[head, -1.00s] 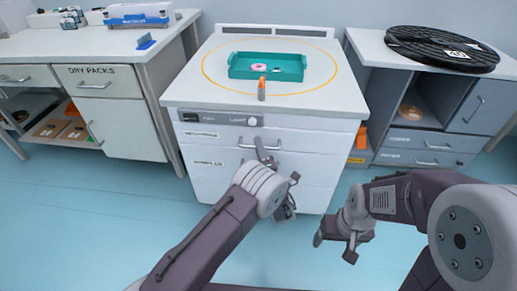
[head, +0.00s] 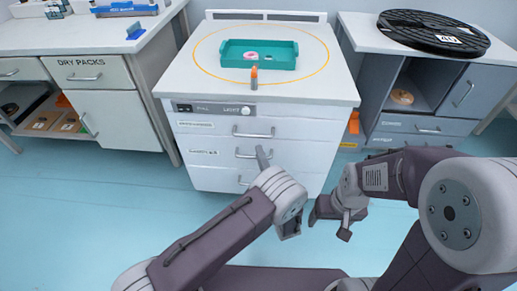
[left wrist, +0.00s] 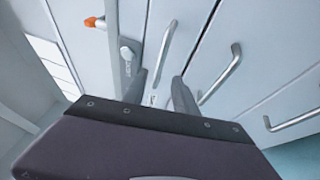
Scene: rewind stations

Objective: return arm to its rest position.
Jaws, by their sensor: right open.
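My left gripper (head: 283,194) is in front of the white drawer cabinet (head: 210,170), with one finger up near the second drawer handle (head: 247,155) and the other pointing down. Its fingers are apart with nothing between them. The left wrist view shows both grey fingers of the left gripper (left wrist: 158,88) before the drawer fronts; whether one touches a handle I cannot tell. My right gripper (head: 329,222) is to the right of the left one, open and empty, over the floor in front of the cabinet.
A teal tray (head: 232,61) with a pink ring (head: 250,56) stands on the cabinet top; an orange-tipped object (head: 254,76) stands at its front. A dry packs counter (head: 110,100) is left. A right bench (head: 375,40) carries a black disc (head: 433,35). The blue floor (head: 80,205) is clear.

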